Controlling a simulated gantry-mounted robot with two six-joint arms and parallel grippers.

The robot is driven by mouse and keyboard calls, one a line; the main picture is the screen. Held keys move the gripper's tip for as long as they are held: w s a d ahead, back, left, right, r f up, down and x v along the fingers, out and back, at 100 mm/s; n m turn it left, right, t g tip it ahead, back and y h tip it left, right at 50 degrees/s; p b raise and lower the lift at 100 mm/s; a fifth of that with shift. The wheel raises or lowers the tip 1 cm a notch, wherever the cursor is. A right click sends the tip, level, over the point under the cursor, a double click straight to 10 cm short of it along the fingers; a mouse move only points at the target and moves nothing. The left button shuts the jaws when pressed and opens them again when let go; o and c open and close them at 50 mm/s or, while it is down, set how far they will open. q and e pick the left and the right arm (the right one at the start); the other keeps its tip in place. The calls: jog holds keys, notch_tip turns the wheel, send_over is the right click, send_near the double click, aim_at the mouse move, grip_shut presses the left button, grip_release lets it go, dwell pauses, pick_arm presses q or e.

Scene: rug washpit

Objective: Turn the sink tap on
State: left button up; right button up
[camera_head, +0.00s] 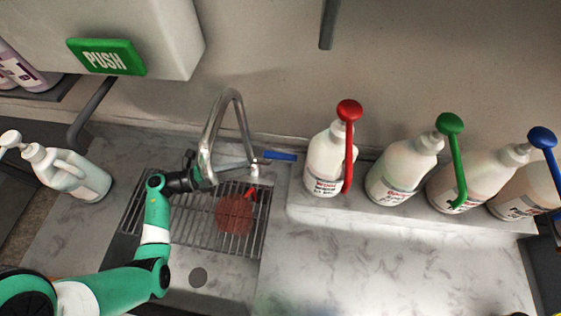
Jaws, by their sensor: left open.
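The sink tap is a chrome, high-arched spout (243,120) with its base behind the sink. A blue lever (280,155) points right from the tap base, and a small red lever (251,193) points toward the front. My left gripper (206,178) is open at the left leg of the arched spout, over the sink rack. It is left of both levers and apart from them. The spout partly overlaps the gripper, so I cannot tell whether they touch. My right gripper is not in view.
A wire rack (190,219) spans the sink, with a reddish round item (234,214) under or on it. Several pump bottles stand on a ledge (330,213) at right. The right front counter (400,265) is clear.

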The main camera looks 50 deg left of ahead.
aim_at(282, 159)
pick_arm(q)
jog(key=x, duration=1.1)
jog(key=shift+w+d+b, duration=0.15)
jog(key=shift+w+b, duration=0.15)
jog(key=shift+b, duration=0.1)
grip_shut()
dwell(0.7)
